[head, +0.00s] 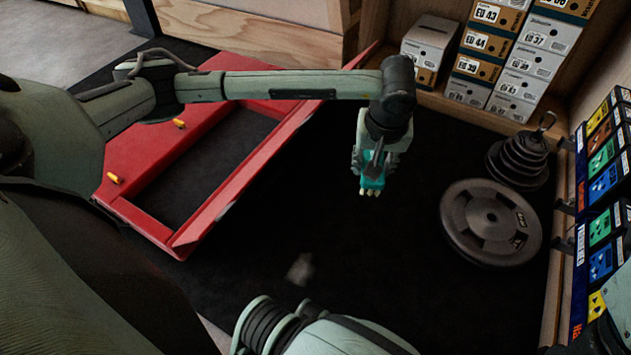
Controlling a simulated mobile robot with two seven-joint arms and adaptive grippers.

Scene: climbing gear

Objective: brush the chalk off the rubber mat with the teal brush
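The teal brush (372,184) with pale bristles is in my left gripper (369,170), which is shut on it and points down above the dark mat. The black rubber mat (370,255) covers the floor in the middle of the head view. A pale grey patch of chalk (300,269) lies on it, to the lower left of the brush and apart from it. My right arm shows at the bottom of the view, but its gripper cannot be made out.
A red frame (148,222) with small orange pieces lies at left. A weight plate (490,222) and a stack of black discs (518,160) stand at right. Shoe boxes (486,42) are stacked at the back. A rack of coloured packs (602,180) lines the right edge.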

